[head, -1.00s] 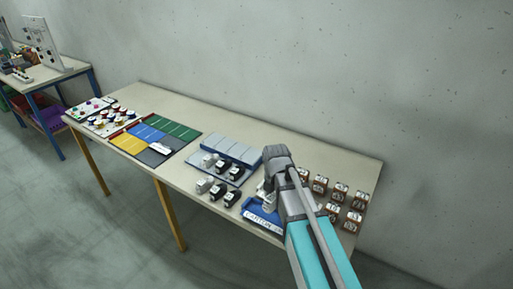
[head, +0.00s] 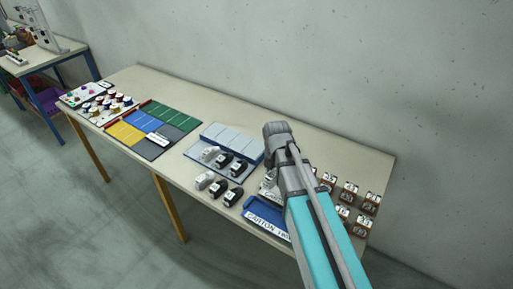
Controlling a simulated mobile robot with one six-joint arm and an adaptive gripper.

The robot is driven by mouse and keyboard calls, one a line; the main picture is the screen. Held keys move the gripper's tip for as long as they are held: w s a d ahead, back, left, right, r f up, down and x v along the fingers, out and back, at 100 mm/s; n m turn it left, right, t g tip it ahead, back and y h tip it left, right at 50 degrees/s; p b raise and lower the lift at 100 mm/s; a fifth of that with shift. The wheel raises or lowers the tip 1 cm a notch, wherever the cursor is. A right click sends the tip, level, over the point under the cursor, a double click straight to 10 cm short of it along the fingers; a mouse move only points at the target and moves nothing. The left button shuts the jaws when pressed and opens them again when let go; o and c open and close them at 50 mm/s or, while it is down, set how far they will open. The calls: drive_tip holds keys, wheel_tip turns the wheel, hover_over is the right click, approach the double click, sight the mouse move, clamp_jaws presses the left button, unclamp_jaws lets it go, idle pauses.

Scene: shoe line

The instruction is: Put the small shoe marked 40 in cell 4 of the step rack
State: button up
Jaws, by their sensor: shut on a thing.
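The step rack (head: 207,131) is a grey-blue stepped stand in the middle of the table. Its upper back cells look empty. Several small shoes stand in its lower row, among them a grey one (head: 209,154) and a black one (head: 239,168). More shoes stand in front of it, a grey one (head: 203,180) and a black one (head: 233,196) among them. Their marks are too small to read. My gripper (head: 268,182) is right of the rack, mostly hidden behind my arm. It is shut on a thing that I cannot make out.
A blue tray (head: 256,219) with a carton label lies below my gripper at the front edge. Several small brown-and-white boxes (head: 347,192) stand at the right. A coloured mat (head: 168,118) lies left of the rack. Bare tabletop (head: 215,103) runs along the wall.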

drive_tip(key=shift+w+d, duration=0.15)
drive_tip(key=shift+d, duration=0.05)
drive_tip(key=shift+w+a+r, duration=0.25)
drive_tip(key=shift+w, duration=0.2)
drive_tip(key=w+a+r+p, duration=0.4)
drive_tip(key=w+a, duration=0.4)
drive_tip(key=w, duration=0.2)
drive_tip(key=shift+w+a+r+n+p, duration=0.3)
drive_tip(key=shift+a+r+p, duration=0.1)
drive_tip(key=shift+p, duration=0.25)
drive_tip(key=w+f+b, duration=0.3)
drive_tip(key=w, duration=0.1)
drive_tip(key=w+d+f+b, duration=0.1)
drive_tip(key=w+f+b, duration=0.2)
drive_tip(key=w, duration=0.1)
drive_tip(key=w+f+b, duration=0.3)
drive_tip(key=w, duration=0.2)
drive_tip(key=shift+d, duration=0.25)
drive_tip(key=shift+f, duration=0.15)
